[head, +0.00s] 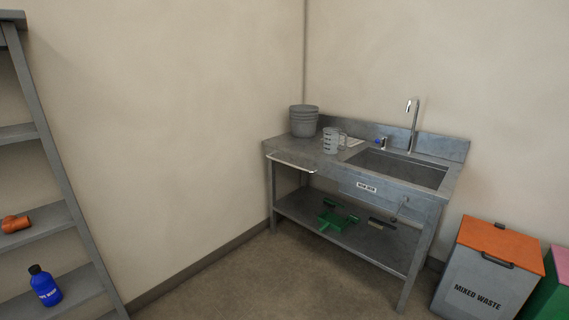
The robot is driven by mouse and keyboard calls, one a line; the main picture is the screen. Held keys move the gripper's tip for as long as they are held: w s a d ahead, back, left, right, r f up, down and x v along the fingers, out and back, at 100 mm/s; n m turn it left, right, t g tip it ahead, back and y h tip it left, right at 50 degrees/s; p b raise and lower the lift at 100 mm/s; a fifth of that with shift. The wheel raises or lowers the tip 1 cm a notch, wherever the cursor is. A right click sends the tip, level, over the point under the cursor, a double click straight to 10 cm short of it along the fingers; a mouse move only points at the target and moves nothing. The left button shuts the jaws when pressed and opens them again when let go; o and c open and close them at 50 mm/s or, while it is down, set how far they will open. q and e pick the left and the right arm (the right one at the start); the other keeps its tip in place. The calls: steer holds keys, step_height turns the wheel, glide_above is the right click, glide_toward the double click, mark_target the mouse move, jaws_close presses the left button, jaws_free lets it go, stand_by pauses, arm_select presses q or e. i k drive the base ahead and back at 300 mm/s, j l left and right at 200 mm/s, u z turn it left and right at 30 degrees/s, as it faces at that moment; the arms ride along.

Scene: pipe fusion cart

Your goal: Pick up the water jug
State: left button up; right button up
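A small grey, semi-clear jug (331,141) with a handle on its right side stands upright on the left part of the metal sink bench (300,155). It looks like the water jug, though any markings on it are too small to read. I cannot tell whether it holds water. Neither of my grippers shows in the head view, and nothing is touching the jug.
A grey bucket (304,121) stands behind the jug to the left. The sink basin (400,170) and tap (413,122) are to its right. A rail (291,164) runs along the bench front. A mixed waste bin (487,270) stands right; shelves (50,220) stand left. Floor before the bench is clear.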

mark_target(332, 136)
steer(key=i+j+z, duration=0.1)
steer(key=i+z, duration=0.25)
steer(key=i, duration=0.15)
steer(key=i+j+z, duration=0.25)
steer(key=i+z, duration=0.15)
steer(key=i, duration=0.15)
steer(key=i+j+z, duration=0.35)
steer(key=i+j, duration=0.05)
steer(key=i, duration=0.05)
